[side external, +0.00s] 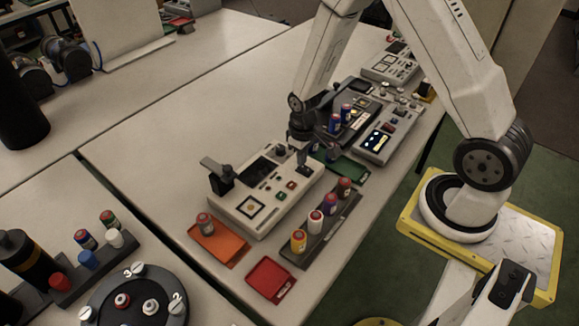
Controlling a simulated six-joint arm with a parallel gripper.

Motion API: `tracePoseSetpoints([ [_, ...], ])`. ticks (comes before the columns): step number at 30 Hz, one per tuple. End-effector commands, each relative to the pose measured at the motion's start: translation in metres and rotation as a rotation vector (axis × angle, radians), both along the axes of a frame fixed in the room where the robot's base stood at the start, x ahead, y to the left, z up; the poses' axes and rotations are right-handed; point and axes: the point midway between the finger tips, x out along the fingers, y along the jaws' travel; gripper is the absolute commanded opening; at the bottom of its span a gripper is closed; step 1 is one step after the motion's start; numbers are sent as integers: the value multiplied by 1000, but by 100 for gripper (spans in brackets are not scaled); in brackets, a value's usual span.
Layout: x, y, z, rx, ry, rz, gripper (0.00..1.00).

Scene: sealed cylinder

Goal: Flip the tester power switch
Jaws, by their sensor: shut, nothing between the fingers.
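A white tester box (250,218) stands on the table in the middle, with a dark screen, a black-framed square and small buttons on top. A black clamp-like post (217,178) stands at its left end. My gripper (303,166) points down over the far right corner of this box, shut and empty. Its tips are close to the top face; I cannot tell whether they touch it. The power switch cannot be clearly made out; the area at the fingertips is partly hidden. A small red button (291,185) shows just below the tips.
A second device (388,140) with a lit display stands behind to the right, beside a rack of cylinders (346,113). In front are a cylinder rack (318,240), an orange tray (222,246) and a red tray (268,279). The table left of the box is clear.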

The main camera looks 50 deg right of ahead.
Motion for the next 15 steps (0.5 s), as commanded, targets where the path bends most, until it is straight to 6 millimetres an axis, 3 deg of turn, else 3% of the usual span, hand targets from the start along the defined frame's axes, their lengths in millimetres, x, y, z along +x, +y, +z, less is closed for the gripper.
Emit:
tracePoseSetpoints([
  [15,0,0,-5,0,-1,0,0],
])
